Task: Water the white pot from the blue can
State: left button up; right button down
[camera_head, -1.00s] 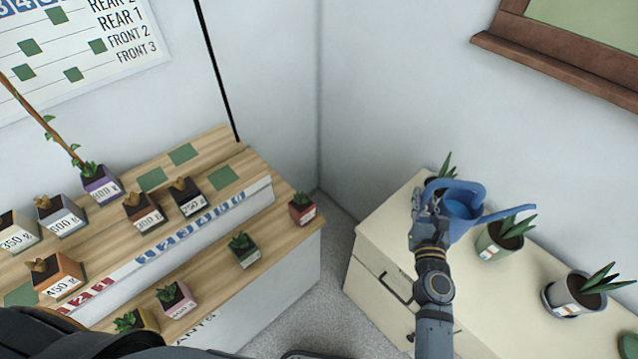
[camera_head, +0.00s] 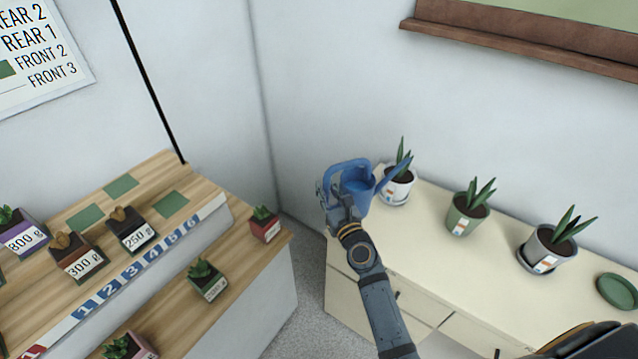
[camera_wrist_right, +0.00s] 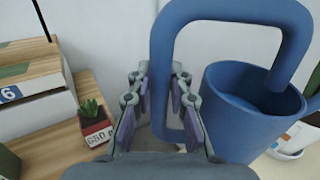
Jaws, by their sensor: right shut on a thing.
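My right gripper (camera_head: 332,192) is shut on the handle of the blue can (camera_head: 357,187), above the left end of the cream cabinet. The can looks roughly upright, and its spout points right and up, overlapping the plant in the white pot (camera_head: 397,190) in the head view. I cannot tell whether water is flowing. The white pot stands on a saucer and holds a spiky green plant. In the right wrist view, my gripper (camera_wrist_right: 160,85) surrounds the can's handle, and the can (camera_wrist_right: 245,115) partly hides the white pot (camera_wrist_right: 296,135). My left gripper is out of view.
A green pot (camera_head: 466,216), a grey pot (camera_head: 545,252) and a green saucer (camera_head: 617,291) stand right of the white pot on the cream cabinet (camera_head: 420,250). A wooden stepped shelf (camera_head: 240,240) with several small labelled pots stands left, across a floor gap.

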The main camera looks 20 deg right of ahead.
jog(key=shift+m+y, duration=0.3)
jog(key=shift+m, duration=0.3)
jog(key=w+f+b, duration=0.2)
jog(key=w, duration=0.1)
jog(key=w+f+b, duration=0.1)
jog(key=w+b, duration=0.1)
jog(key=shift+a, duration=0.2)
jog(key=shift+s, duration=0.1)
jog(key=shift+r, duration=0.1)
dwell(0.5)
jog(key=r+p, duration=0.1)
jog(key=p, duration=0.1)
jog(key=shift+r+m+p, duration=0.3)
jog(key=shift+m+p, duration=0.1)
jog(key=shift+d+r, duration=0.1)
jog(key=shift+r, duration=0.1)
dwell(1.3)
